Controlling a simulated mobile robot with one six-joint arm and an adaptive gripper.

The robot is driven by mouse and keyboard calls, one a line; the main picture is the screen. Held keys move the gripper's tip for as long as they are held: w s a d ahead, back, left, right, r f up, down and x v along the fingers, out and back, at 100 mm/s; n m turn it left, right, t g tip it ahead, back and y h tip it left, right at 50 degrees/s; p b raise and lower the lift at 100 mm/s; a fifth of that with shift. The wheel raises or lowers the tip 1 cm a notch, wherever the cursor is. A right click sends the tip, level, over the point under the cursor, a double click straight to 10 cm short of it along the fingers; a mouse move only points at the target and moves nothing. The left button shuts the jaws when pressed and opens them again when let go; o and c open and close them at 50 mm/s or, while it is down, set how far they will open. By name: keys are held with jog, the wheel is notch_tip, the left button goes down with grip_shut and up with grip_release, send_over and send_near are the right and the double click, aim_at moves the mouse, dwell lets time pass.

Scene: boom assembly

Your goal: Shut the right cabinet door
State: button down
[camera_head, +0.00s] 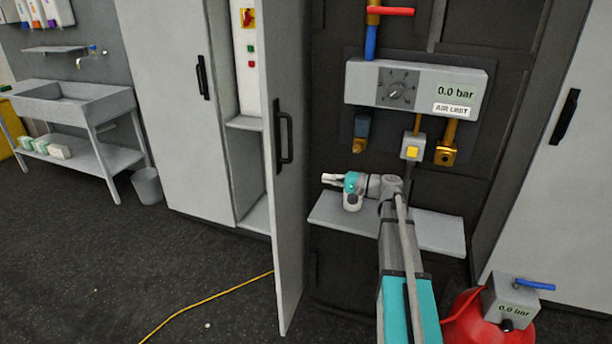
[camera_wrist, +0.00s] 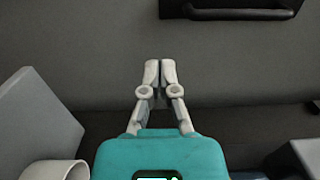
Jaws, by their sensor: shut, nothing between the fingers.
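The right cabinet door (camera_head: 281,200) is a tall grey panel that stands open, swung out from the cabinet. Its black handle (camera_head: 283,132) is on the face turned toward my arm. My gripper (camera_head: 327,180) is to the right of this door in the head view, pointing left toward it. In the wrist view my gripper (camera_wrist: 160,72) is shut and empty, with a grey surface, seemingly the door face (camera_wrist: 90,45), ahead of it. The dark handle (camera_wrist: 240,10) shows at the top. I cannot tell whether the fingertips touch the door.
The left cabinet door (camera_head: 170,110) is closed. A grey shelf (camera_head: 440,232) lies under my arm, below the air unit (camera_head: 415,85) on a dark panel. A red tank (camera_head: 465,320) stands at lower right. A yellow cable (camera_head: 205,300) crosses the otherwise mostly clear floor.

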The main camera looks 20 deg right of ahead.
aim_at(280, 170)
jog(key=x, duration=1.4)
jog(key=shift+s, duration=0.1)
dwell(0.3)
